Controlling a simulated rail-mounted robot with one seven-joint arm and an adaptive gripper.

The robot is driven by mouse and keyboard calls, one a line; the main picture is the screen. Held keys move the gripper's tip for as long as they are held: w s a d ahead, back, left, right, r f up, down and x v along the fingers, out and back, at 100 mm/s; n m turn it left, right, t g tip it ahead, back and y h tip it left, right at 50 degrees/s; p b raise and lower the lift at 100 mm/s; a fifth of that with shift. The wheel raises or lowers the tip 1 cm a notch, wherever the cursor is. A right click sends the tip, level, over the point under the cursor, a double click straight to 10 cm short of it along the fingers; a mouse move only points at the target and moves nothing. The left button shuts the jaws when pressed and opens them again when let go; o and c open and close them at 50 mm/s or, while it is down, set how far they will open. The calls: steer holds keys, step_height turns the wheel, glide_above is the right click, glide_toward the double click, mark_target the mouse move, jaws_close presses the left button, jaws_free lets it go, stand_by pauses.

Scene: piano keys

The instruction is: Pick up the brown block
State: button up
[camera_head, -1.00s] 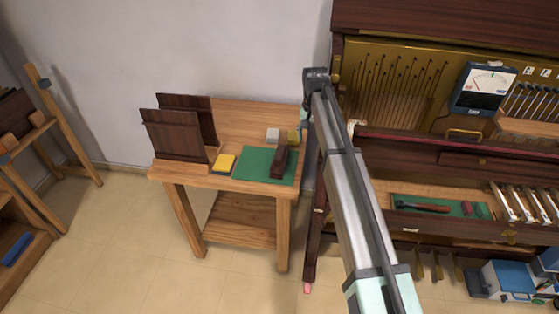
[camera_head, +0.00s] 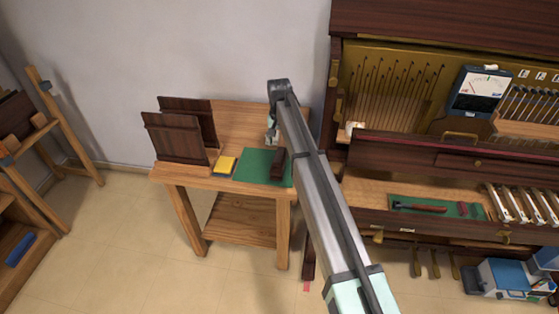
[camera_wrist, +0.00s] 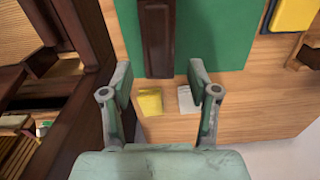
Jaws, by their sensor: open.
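The brown block (camera_head: 279,164) is a dark, long piece lying on the green mat (camera_head: 253,167) on the wooden side table. In the wrist view the brown block (camera_wrist: 157,40) runs down from the top edge, and its lower end lies just ahead of the space between my fingers. My gripper (camera_wrist: 164,86) is open and empty above the table. In the head view my gripper (camera_head: 271,132) is partly hidden by my arm, near the back right of the table.
A yellow pad (camera_head: 225,165) and dark upright panels (camera_head: 177,138) are left of the mat. The opened piano (camera_head: 400,150) stands close on the right.

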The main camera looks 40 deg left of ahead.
mark_target(280, 154)
steer(key=shift+s+d+f+p, duration=0.1)
steer(key=shift+f+p, duration=0.55)
steer(key=shift+f, duration=0.95)
steer(key=shift+d+f+p, duration=0.1)
steer(key=shift+f+p, duration=0.5)
steer(key=shift+f, duration=0.95)
jaws_close()
